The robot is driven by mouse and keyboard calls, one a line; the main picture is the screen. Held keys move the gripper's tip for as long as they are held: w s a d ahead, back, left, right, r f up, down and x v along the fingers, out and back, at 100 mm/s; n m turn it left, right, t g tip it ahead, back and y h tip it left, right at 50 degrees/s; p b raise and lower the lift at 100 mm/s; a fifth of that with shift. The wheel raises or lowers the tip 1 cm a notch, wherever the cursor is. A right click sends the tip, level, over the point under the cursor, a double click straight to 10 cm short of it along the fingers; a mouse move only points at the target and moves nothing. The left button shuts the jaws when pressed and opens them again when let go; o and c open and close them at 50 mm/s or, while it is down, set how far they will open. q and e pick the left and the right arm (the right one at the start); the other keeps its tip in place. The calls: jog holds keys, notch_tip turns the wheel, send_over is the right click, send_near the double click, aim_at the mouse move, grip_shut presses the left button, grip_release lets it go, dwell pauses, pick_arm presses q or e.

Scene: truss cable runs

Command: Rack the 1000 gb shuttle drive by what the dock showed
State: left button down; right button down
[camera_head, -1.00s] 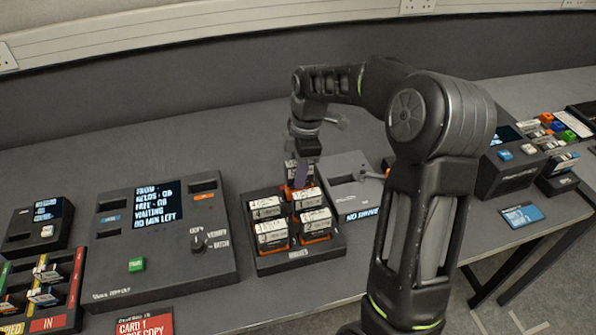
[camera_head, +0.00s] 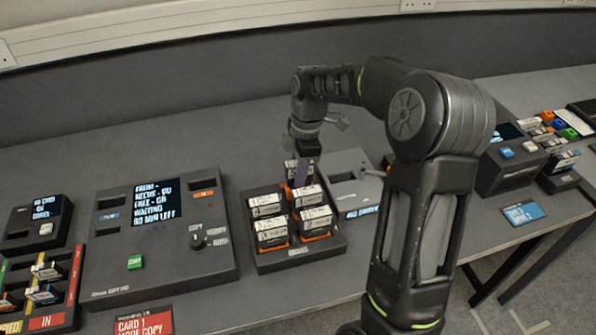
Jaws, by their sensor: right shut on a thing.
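My right gripper (camera_head: 304,160) comes down from above at the back right of a dark drive rack. It is shut on a shuttle drive (camera_head: 297,174) with a white label and an orange base, at the rack's rear. The gripper partly hides this drive, and I cannot tell whether it is fully seated. The rack (camera_head: 300,257) holds several other white-labelled drives (camera_head: 270,230), whose labels are too small to read. A grey dock (camera_head: 348,172) with a slot and a small display stands just right of the rack. My left gripper is not in view.
A large copy console (camera_head: 160,240) with a screen, knob and green button stands left of the rack. A card rack (camera_head: 45,295) is at far left. A red card (camera_head: 145,324) lies in front. Another device (camera_head: 510,165) stands at the right. The table behind is clear.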

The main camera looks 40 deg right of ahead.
jog(key=shift+f+b, duration=0.85)
jog(key=shift+f, duration=0.45)
dwell(1.0)
jog(key=c, duration=1.1)
grip_release()
jog(key=shift+o, duration=0.5)
jog(key=shift+o, duration=1.2)
jog(key=shift+r+p, duration=2.7)
jog(key=shift+r, duration=1.1)
